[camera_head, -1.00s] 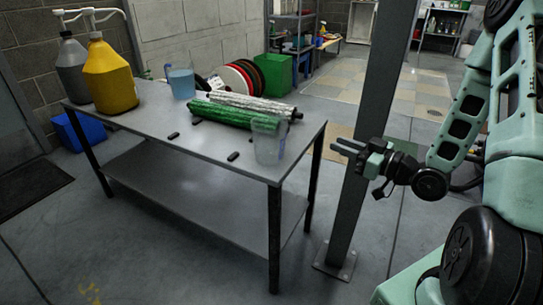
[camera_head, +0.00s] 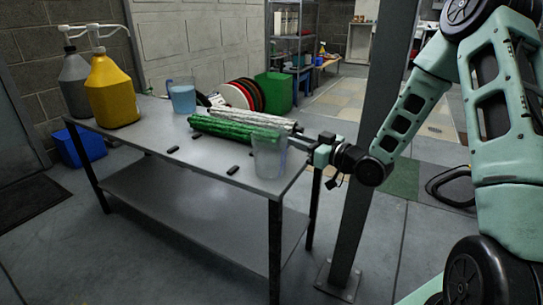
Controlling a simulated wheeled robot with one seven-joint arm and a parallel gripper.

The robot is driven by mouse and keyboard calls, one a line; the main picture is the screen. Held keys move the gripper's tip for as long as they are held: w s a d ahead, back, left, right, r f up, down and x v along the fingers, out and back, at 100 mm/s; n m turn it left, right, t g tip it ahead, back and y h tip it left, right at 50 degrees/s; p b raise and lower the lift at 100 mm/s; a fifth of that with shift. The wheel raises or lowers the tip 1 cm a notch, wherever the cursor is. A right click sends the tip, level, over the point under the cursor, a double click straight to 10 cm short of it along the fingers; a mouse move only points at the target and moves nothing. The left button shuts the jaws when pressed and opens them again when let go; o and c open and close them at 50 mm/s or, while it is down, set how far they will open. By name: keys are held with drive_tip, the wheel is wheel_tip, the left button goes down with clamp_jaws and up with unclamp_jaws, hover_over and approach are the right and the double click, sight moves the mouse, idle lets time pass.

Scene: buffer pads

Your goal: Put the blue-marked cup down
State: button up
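A clear, pale cup (camera_head: 268,158) stands upright near the front right corner of the grey table (camera_head: 215,150). A cup with blue in it (camera_head: 182,95) stands upright at the back of the table. I cannot make out a separate blue mark on the clear cup. My gripper (camera_head: 302,141) is at the table's right edge, beside the clear cup's upper right side, with its fingers pointing left. The fingers look apart, with nothing seen between them. Whether a fingertip touches the cup, I cannot tell.
A green roll (camera_head: 234,131) and a silver roll (camera_head: 258,118) lie behind the clear cup. Small black pads (camera_head: 233,170) lie on the tabletop. A yellow jug (camera_head: 110,90) and a grey jug (camera_head: 75,85) stand at the left. A dark post (camera_head: 368,180) rises right of the table.

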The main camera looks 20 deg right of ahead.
drive_tip(key=shift+b+x, duration=0.35)
drive_tip(key=shift+x, duration=1.55)
drive_tip(key=shift+r, duration=0.1)
clamp_jaws()
